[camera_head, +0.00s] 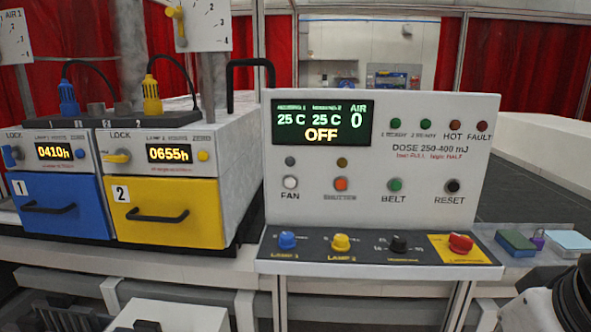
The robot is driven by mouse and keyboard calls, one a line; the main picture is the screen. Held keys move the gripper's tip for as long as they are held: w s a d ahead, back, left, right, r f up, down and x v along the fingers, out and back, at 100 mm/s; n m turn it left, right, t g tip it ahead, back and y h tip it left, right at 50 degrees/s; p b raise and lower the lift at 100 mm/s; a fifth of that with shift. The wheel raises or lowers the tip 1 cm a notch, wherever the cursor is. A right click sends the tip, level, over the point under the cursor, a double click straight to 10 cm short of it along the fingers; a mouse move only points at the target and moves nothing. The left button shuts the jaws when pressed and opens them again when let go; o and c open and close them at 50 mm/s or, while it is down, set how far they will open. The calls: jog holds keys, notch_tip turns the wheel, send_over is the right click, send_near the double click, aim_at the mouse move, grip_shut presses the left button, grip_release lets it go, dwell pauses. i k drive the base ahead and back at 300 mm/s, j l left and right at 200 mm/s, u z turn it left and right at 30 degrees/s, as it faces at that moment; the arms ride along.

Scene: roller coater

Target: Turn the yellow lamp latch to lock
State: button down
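The yellow lamp latch (116,157) is a small yellow knob under the word LOCK, at the upper left of the yellow lamp unit's white front (190,142). Its handle looks roughly level, its end towards the left; its exact angle is too small to tell. Below it is the shut yellow drawer (196,222) marked 2, with a black bar handle (157,216). The unit's display reads 0655h. My gripper's fingertips are not in view. A white and black part at the lower right edge looks like my arm, well away from the latch. Nothing touches the latch.
The blue lamp unit, with its blue latch (12,156) and blue drawer (62,207), stands close on the left. A black bar handle (250,75) rises behind the yellow unit. The control panel (378,160) with knobs stands right of it. Pads (516,243) lie far right.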

aim_at(123, 155)
jog(key=u, duration=1.25)
